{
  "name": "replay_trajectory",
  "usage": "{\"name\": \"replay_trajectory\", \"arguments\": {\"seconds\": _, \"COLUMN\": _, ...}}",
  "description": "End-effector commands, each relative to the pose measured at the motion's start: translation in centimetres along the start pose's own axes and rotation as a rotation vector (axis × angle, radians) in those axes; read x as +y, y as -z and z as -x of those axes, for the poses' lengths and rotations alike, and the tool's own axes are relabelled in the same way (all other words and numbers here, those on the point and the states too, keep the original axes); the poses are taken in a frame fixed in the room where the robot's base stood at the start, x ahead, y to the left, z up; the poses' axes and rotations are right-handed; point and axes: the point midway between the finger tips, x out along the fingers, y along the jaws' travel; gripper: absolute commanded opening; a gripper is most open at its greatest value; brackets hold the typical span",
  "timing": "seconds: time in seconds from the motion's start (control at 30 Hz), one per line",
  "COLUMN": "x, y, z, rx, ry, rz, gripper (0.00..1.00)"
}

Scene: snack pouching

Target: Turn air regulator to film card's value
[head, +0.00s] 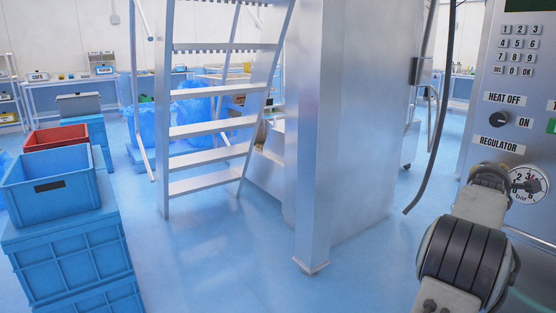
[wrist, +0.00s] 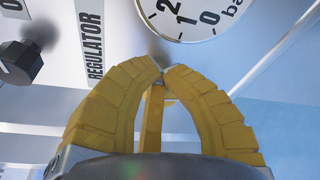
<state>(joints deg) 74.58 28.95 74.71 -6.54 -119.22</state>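The pressure gauge (head: 527,184), marked in bar, is on the metal control panel at the right of the head view. Its needle is too small to read there. The wrist view shows part of its dial (wrist: 190,14) with 0, 1 and 2, but no needle. The REGULATOR label (head: 499,145) is left of and above the gauge. My gripper (wrist: 162,70) is close to the panel below that label, its yellow fingertips drawn together. A small grey bit shows between the tips; I cannot tell if it is the regulator knob. No knob is plainly visible there. No film card is visible.
A black HEAT knob (head: 499,120) sits above the label, under a keypad (head: 518,50). A black cable hangs left of the panel. Blue crates (head: 65,250) are stacked at the left. Metal steps (head: 210,130) stand behind. The blue floor between is open.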

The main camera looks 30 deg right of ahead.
Motion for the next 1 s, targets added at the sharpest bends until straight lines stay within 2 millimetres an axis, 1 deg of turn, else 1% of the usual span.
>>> {"name": "replay_trajectory", "arguments": {"seconds": 0.63, "x": 0.18, "y": -0.04, "z": -0.02, "rx": -0.001, "ry": -0.003, "rz": 0.0, "gripper": 0.0}}
{"name": "replay_trajectory", "arguments": {"seconds": 1.0, "x": 0.82, "y": -0.18, "z": 0.02, "rx": 0.0, "ry": -0.006, "rz": 0.0, "gripper": 0.0}}
